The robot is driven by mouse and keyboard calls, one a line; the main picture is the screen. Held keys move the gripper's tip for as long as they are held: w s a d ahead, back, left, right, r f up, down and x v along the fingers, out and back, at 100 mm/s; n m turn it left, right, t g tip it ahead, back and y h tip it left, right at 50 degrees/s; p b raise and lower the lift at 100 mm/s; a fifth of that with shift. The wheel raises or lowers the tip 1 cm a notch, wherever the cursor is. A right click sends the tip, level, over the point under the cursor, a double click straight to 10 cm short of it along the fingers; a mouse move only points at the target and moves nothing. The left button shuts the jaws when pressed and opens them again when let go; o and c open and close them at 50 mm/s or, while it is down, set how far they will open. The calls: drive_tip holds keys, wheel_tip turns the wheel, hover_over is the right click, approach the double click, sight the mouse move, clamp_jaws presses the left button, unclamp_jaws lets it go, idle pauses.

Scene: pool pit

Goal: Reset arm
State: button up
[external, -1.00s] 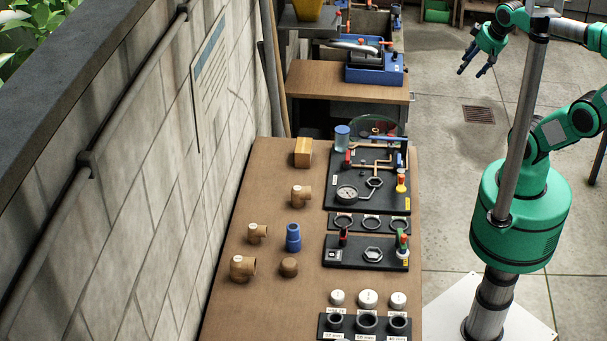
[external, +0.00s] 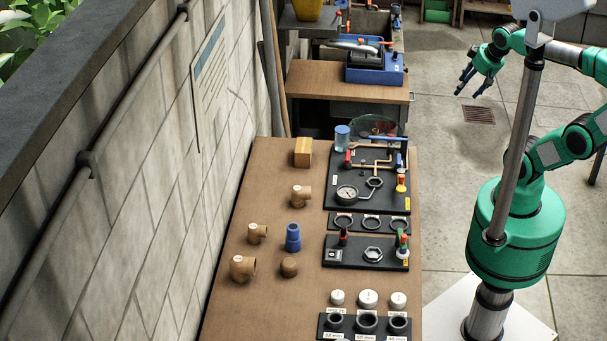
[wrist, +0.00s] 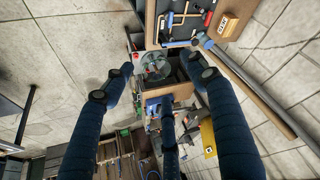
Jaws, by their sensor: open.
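My gripper (external: 475,83) is in the upper right of the external view, over the open floor to the right of the benches. Its dark blue fingers are spread and hold nothing. In the wrist view my gripper (wrist: 160,85) shows its fingers wide apart, with nothing between them. My green arm reaches from its base column at the right, beside the long workbench. The gripper is apart from the benches and touches nothing visible.
The long brown workbench (external: 225,290) holds pipe fittings, a black valve panel (external: 340,207) with a gauge, and a wooden block (external: 303,152). A second bench (external: 300,80) carries a blue tool case (external: 392,76). The floor around the drain (external: 479,115) is clear.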

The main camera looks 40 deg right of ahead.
wheel_tip(320, 180, down, 5)
drive_tip(key=b, duration=0.3)
drive_tip(key=shift+r+b, duration=0.15)
drive_tip(key=shift+b, duration=0.15)
drive_tip(key=shift+o, duration=0.5)
idle(0.6)
drive_tip(key=o, duration=0.5)
drive_tip(key=shift+w+r, duration=0.1)
